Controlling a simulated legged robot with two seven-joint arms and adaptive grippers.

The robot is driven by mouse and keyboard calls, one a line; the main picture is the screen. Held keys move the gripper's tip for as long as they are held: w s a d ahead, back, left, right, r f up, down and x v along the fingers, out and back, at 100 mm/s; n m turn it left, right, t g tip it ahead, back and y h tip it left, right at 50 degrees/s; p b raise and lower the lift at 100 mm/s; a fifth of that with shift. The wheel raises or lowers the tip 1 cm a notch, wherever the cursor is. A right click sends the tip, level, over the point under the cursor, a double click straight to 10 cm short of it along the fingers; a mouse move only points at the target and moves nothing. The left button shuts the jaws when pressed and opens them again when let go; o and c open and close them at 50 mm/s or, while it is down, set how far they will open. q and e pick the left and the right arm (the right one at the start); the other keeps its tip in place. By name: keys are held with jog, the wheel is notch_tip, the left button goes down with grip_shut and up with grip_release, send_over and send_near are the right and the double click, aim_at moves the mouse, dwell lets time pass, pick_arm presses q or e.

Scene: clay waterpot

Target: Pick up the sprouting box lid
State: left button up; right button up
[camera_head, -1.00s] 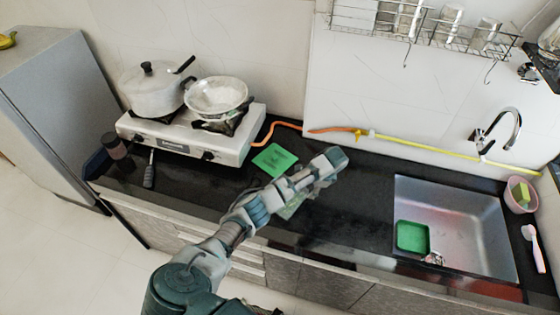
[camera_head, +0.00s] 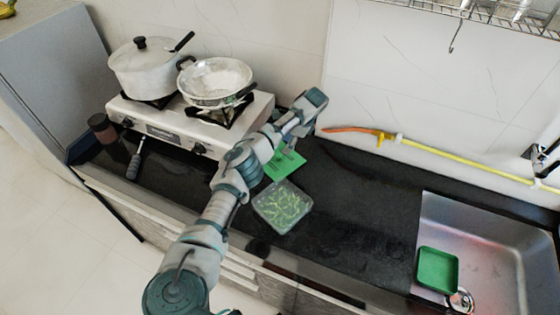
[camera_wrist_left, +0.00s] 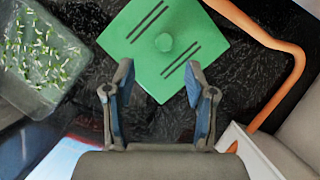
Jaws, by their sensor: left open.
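The green sprouting box lid (camera_head: 286,165) lies flat on the dark counter beside the stove, partly covered by my left arm. In the left wrist view the lid (camera_wrist_left: 165,42) shows a round knob and dark slots. The clear sprouting box (camera_head: 283,207) with green sprouts stands uncovered in front of the lid; it also shows in the left wrist view (camera_wrist_left: 40,55). My left gripper (camera_wrist_left: 160,76) is open and empty, its fingertips at the lid's near edge; I cannot tell whether they touch it. In the head view the fingers are hidden. My right gripper is not in view.
A white gas stove (camera_head: 170,125) with a pot (camera_head: 147,72) and a pan (camera_head: 214,95) stands left of the lid. An orange hose (camera_wrist_left: 290,80) runs close to the lid. The sink (camera_head: 490,250) holds a green tray (camera_head: 437,268). Counter between box and sink is clear.

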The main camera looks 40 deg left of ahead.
aim_at(279, 155)
pick_arm(q)
jog(key=x, duration=0.2)
jog(key=shift+a+f, duration=0.25)
jog(key=shift+f, duration=0.15)
jog(key=shift+s+a+f, duration=0.1)
jog(key=shift+a+f, duration=0.05)
jog(key=shift+s+a+f+b, duration=0.1)
jog(key=shift+f+b, duration=0.2)
jog(key=x, duration=0.2)
jog(key=b+x, duration=0.1)
jog(key=x, duration=0.1)
jog(key=shift+w+f, duration=0.2)
jog(key=shift+w, duration=0.15)
jog(key=shift+s+r, duration=0.1)
jog(key=shift+c, duration=0.5)
grip_shut()
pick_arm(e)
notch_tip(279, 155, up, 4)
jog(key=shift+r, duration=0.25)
